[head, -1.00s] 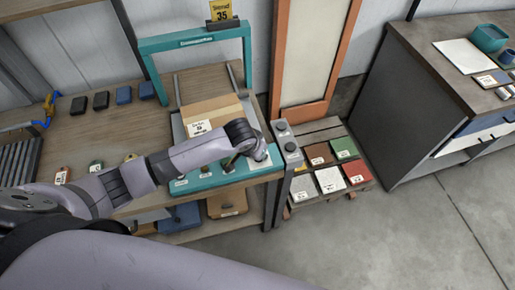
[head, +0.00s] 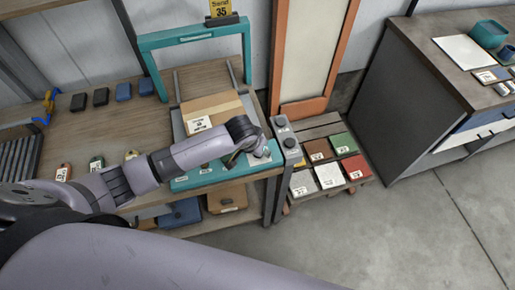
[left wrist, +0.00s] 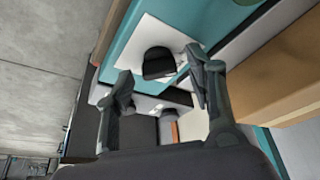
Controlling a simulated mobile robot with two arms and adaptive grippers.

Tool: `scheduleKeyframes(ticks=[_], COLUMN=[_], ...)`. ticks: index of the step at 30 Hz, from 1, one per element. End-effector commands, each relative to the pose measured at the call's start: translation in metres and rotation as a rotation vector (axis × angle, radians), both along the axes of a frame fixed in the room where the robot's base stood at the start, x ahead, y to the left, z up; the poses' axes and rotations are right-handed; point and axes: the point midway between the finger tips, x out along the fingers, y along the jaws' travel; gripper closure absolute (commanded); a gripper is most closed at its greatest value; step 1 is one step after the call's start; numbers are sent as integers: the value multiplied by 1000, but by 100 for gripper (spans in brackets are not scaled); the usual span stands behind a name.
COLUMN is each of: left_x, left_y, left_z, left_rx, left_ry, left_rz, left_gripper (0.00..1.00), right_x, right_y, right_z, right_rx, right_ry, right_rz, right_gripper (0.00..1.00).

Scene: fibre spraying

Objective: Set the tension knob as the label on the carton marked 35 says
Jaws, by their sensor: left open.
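A brown carton (head: 213,106) with a white label (head: 199,124) lies in the teal-framed machine (head: 190,38); the label's print is too small to read. A yellow sign reading 35 (head: 221,8) stands on top of the frame. A dark knob (left wrist: 158,62) sits on a white plate on the teal front panel (head: 195,178), at the panel's right end in the head view. My left gripper (left wrist: 160,72) is open at this knob, a finger on either side in the left wrist view. I cannot tell whether the fingers touch it. My right gripper is not in view.
Several small items lie on the wooden bench (head: 95,140). To the right, a pallet (head: 320,130) carries labelled coloured blocks beside a grey control box (head: 284,140). A dark cabinet (head: 420,110) stands farther right. The floor in front is clear.

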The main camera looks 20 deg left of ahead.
Motion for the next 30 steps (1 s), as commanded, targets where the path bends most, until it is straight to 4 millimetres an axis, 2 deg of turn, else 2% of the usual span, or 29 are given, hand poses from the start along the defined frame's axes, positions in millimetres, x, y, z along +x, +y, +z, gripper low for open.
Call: scheduleKeyframes(ticks=[7,11,24,30], left_x=[0,-4,-35,-44], left_y=[0,1,6,8], left_z=[1,10,87,107], left_rx=[0,0,0,0], left_ry=[0,-1,-3,0], left_rz=[-1,-1,-1,0], left_gripper=[50,50,50,50], right_x=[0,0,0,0], right_y=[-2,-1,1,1], right_z=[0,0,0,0], right_rx=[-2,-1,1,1], right_ry=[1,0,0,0], right_rz=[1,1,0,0], right_gripper=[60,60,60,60])
